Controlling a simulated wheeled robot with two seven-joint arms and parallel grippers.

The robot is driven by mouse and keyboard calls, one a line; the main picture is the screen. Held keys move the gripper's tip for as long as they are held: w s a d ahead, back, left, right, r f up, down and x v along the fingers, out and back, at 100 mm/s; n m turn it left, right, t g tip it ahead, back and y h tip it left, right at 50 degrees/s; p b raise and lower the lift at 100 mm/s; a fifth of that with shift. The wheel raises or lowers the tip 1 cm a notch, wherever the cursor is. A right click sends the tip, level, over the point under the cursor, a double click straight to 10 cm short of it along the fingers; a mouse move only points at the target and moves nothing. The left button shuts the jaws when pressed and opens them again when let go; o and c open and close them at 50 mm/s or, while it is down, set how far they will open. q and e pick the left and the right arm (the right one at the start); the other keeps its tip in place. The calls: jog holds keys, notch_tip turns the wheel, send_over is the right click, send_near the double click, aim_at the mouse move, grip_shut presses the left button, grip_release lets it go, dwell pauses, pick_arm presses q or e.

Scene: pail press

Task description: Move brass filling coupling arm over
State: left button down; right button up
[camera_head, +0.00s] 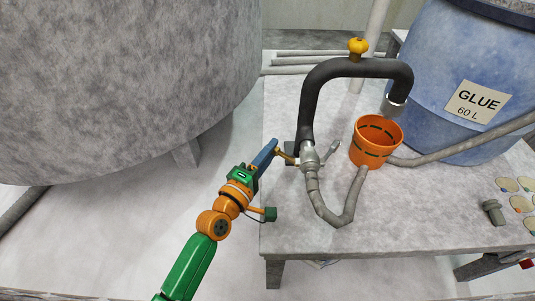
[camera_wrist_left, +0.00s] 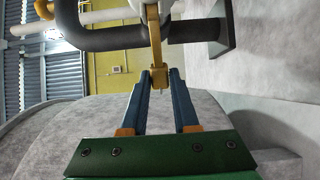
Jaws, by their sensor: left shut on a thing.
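The brass coupling arm (camera_head: 287,156) sticks out to the left from the grey metal coupling (camera_head: 309,160) at the foot of a black bent pipe (camera_head: 318,84). My left gripper (camera_head: 274,152) has its blue fingers shut on the arm's outer end. In the left wrist view the brass arm (camera_wrist_left: 154,45) runs down between the fingertips (camera_wrist_left: 159,76). A grey hose (camera_head: 338,214) loops from the coupling. The fingers hide part of the arm's tip. My right gripper is not in view.
An orange pail (camera_head: 366,155) stands right of the coupling, below the pipe's metal spout (camera_head: 393,104). A blue glue drum (camera_head: 440,75) stands behind. A yellow knob (camera_head: 358,46) tops the pipe. The table's (camera_head: 290,230) front left is bare. A large grey tank (camera_head: 120,80) fills the left.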

pick_arm(q)
jog(key=shift+w+d, duration=0.75)
jog(key=shift+d, duration=0.05)
jog(key=c, duration=0.6)
grip_release()
